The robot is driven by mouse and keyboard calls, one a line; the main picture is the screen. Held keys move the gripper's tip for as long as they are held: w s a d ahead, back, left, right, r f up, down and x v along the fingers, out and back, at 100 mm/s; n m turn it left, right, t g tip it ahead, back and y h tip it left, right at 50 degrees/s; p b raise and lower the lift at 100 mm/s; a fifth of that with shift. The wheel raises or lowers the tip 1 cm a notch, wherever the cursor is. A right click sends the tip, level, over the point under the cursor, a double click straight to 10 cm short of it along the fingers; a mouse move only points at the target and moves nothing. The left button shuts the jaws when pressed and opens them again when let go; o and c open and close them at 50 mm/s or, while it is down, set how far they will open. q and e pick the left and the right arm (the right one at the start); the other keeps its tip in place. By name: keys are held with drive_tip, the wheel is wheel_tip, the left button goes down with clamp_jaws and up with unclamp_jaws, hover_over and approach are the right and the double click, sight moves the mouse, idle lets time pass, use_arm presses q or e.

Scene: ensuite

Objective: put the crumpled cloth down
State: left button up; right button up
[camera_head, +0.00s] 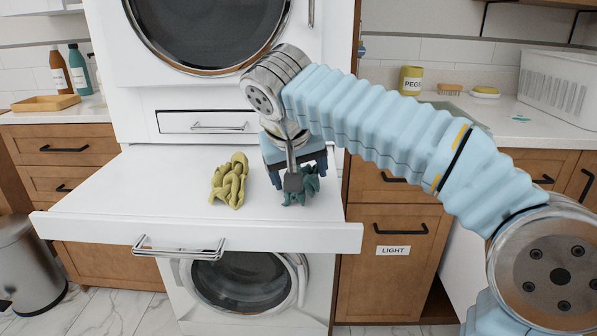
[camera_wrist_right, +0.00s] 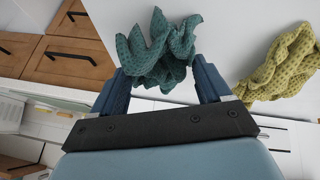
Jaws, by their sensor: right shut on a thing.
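A crumpled teal cloth (camera_head: 307,188) is between the fingers of my right gripper (camera_head: 300,178), over the right part of the white pull-out shelf (camera_head: 150,190). In the right wrist view the teal cloth (camera_wrist_right: 160,50) bunches up beyond the fingertips, with a finger on each side. My right gripper (camera_wrist_right: 162,80) is shut on it. The cloth is at or just above the shelf; I cannot tell whether it touches. A crumpled olive-yellow cloth (camera_head: 229,181) lies on the shelf to the left, apart from the teal one; it also shows in the wrist view (camera_wrist_right: 280,65). My left gripper is not in view.
The shelf sits between an upper machine (camera_head: 205,90) and a lower washer (camera_head: 243,278), with a metal handle (camera_head: 180,250) in front. Its left part is clear. Wooden drawers (camera_head: 60,150) flank it. A peg pot (camera_head: 411,80) and white basket (camera_head: 560,90) stand on the right counter.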

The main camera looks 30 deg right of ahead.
drive_tip(key=shift+f, duration=0.2)
drive_tip(key=o, duration=0.9)
drive_tip(key=shift+r, duration=0.1)
drive_tip(key=shift+r, duration=0.1)
drive_tip(key=shift+a+r, duration=0.1)
drive_tip(key=shift+r, duration=0.15)
drive_tip(key=p+v, duration=0.2)
drive_tip(key=v, duration=0.9)
drive_tip(key=shift+s+a+r, duration=0.15)
drive_tip(key=shift+s+r, duration=0.05)
